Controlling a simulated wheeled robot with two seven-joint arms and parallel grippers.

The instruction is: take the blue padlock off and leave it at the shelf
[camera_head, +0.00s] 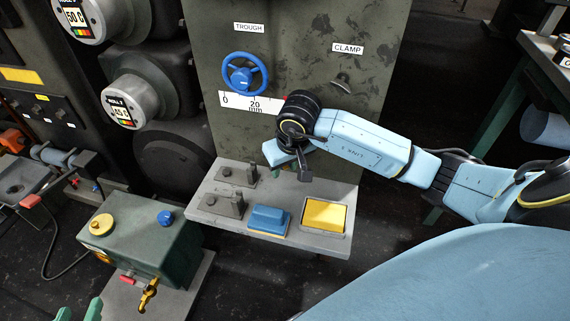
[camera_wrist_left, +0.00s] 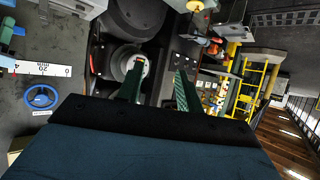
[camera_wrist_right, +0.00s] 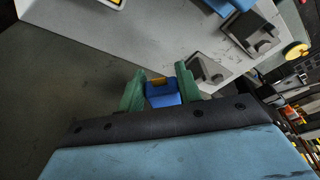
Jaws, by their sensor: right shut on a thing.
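The blue padlock (camera_wrist_right: 162,94), with a yellow-orange edge, is between the green fingers of my right gripper (camera_wrist_right: 158,78) in the right wrist view. These fingers are shut on it. It is off to the side of the grey shelf (camera_wrist_right: 165,45) in that view; its height above the shelf is hard to tell. In the head view my right wrist is over the back of the shelf (camera_head: 286,190) and hides the padlock. My left gripper (camera_wrist_left: 157,75) is open and empty; only its green fingertips (camera_head: 80,311) show at the bottom left of the head view.
The shelf carries several grey brackets (camera_head: 233,204), a blue block (camera_head: 268,219) and a yellow-topped tray (camera_head: 324,215). A blue handwheel (camera_head: 243,73) and a clamp knob (camera_head: 341,83) are on the panel above. A green box (camera_head: 135,240) stands left of the shelf.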

